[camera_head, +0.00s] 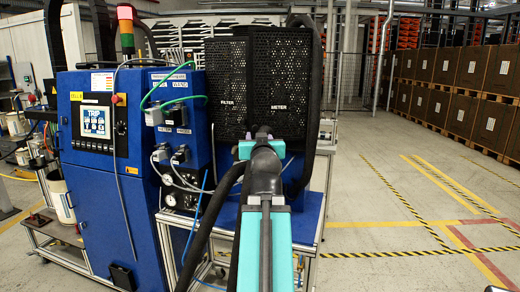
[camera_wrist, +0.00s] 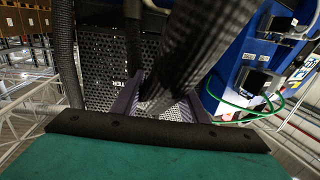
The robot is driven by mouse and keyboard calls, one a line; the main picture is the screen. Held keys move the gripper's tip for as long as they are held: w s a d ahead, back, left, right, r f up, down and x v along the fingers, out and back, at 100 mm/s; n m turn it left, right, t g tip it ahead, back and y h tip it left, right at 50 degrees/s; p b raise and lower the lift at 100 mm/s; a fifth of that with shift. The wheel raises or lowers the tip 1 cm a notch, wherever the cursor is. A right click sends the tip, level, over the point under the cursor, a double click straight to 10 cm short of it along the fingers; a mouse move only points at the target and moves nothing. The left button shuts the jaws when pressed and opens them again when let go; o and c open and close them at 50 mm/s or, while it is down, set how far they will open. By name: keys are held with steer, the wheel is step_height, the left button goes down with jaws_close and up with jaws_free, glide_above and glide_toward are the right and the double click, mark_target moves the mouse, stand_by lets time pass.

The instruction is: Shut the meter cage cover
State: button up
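The meter cage cover (camera_head: 285,75) is a black perforated panel marked METER, facing me above the blue stand. I cannot tell whether it is fully shut or slightly ajar. My gripper (camera_head: 262,132) is in front of its lower part, with the arm hiding what lies below. In the wrist view the cover (camera_wrist: 100,72) shows behind the fingers, with part of its lettering visible. The purple fingers of my gripper (camera_wrist: 160,98) stand apart. A thick dark hose crosses in front of them, so contact with the cover cannot be made out.
A black perforated panel marked FILTER (camera_head: 225,80) adjoins at the left. A blue control cabinet (camera_head: 105,160) with a screen stands further left.

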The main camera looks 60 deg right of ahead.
steer(key=shift+b+v, duration=2.25)
steer(key=shift+b, duration=0.7)
steer(key=shift+s+d, duration=0.1)
